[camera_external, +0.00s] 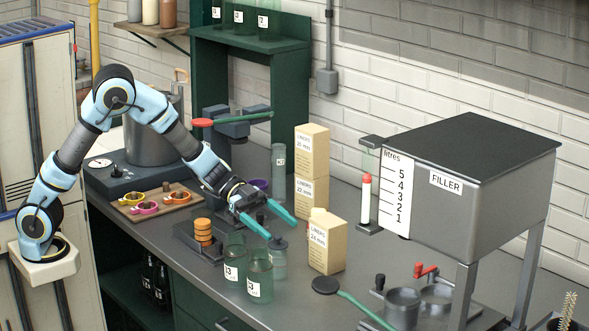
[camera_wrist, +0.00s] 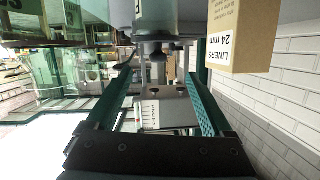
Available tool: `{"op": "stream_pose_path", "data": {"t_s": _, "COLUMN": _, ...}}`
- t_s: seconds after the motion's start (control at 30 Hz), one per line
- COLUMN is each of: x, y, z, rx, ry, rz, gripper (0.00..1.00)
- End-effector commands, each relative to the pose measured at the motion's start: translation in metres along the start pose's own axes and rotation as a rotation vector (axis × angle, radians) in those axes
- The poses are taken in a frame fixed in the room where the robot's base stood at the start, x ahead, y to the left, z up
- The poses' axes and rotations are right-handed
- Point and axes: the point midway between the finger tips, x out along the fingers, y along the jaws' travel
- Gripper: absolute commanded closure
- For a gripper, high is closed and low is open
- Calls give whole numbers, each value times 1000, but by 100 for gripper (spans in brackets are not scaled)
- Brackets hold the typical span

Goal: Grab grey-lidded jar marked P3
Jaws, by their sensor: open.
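A clear jar with a grey lid (camera_external: 279,262) stands on the grey bench, just below and beyond the tips of my gripper (camera_external: 281,229). In the wrist view the jar (camera_wrist: 168,14) appears upside down at the top, its lid toward my gripper (camera_wrist: 159,72). Dark print shows at the picture's top edge, cut off, so I cannot read the mark. My gripper is open with its two green fingers spread and nothing held between them.
Two green glass jars with white labels (camera_external: 260,277) stand close to the left. A liner box (camera_external: 328,243) stands close to the right. An orange disc stack (camera_external: 203,232) is further left. A black round-ended tool (camera_external: 325,285) lies in front.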

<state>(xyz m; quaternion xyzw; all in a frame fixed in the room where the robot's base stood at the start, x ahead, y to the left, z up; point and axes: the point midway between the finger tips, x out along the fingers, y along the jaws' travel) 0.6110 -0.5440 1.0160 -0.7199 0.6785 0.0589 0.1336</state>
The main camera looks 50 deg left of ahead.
Motion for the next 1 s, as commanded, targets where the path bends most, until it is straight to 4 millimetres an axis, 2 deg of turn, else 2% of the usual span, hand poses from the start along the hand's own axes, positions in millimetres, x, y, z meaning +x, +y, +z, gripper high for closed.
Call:
{"op": "stream_pose_path", "data": {"t_s": 0.1, "x": -12, "y": 4, "z": 34, "rx": -96, "ry": -98, "rz": -2, "gripper": 14}}
{"op": "stream_pose_path", "data": {"t_s": 0.2, "x": -10, "y": 6, "z": 47, "rx": -123, "ry": -127, "rz": -1, "gripper": 14}}
{"op": "stream_pose_path", "data": {"t_s": 0.47, "x": 16, "y": 7, "z": 52, "rx": -123, "ry": -127, "rz": 0, "gripper": 14}}
{"op": "stream_pose_path", "data": {"t_s": 0.7, "x": 50, "y": 9, "z": 59, "rx": -121, "ry": -125, "rz": 0, "gripper": 14}}
{"op": "stream_pose_path", "data": {"t_s": 0.83, "x": 58, "y": 8, "z": 60, "rx": -121, "ry": -124, "rz": -3, "gripper": 14}}
{"op": "stream_pose_path", "data": {"t_s": 1.0, "x": 59, "y": 8, "z": 61, "rx": -121, "ry": -123, "rz": -3, "gripper": 14}}
